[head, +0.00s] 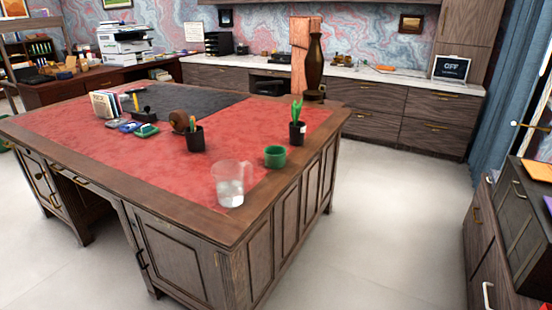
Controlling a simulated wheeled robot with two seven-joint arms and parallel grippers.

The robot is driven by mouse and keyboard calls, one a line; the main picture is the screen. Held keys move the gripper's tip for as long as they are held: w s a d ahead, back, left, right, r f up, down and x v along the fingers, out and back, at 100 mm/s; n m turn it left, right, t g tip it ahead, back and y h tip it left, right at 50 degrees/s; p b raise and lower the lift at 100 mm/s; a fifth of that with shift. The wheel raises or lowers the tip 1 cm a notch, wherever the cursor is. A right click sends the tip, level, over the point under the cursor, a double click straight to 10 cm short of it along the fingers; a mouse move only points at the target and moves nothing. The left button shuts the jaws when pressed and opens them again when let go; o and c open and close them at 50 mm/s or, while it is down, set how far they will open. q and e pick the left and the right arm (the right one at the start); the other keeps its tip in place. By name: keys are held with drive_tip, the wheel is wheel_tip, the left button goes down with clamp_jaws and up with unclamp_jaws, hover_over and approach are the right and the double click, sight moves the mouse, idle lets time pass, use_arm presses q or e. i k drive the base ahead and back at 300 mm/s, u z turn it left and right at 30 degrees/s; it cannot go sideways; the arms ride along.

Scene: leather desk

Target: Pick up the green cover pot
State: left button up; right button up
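The green cover pot (275,157) is a small round pot standing upright near the right edge of the desk (215,229), on the red leather top. It looks empty and nothing touches it. Neither of my grippers shows in the head view, so their state is hidden.
A clear pitcher (231,184) stands left of and nearer than the pot. A potted plant (298,131) in a black pot stands behind it to the right, and a dark pot (195,139) to the left. A cabinet (493,231) is at right. The floor (389,220) between is clear.

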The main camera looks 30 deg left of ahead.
sight(275, 157)
drive_tip(key=z, duration=0.15)
drive_tip(key=i, duration=2.65)
drive_tip(key=u, duration=3.6)
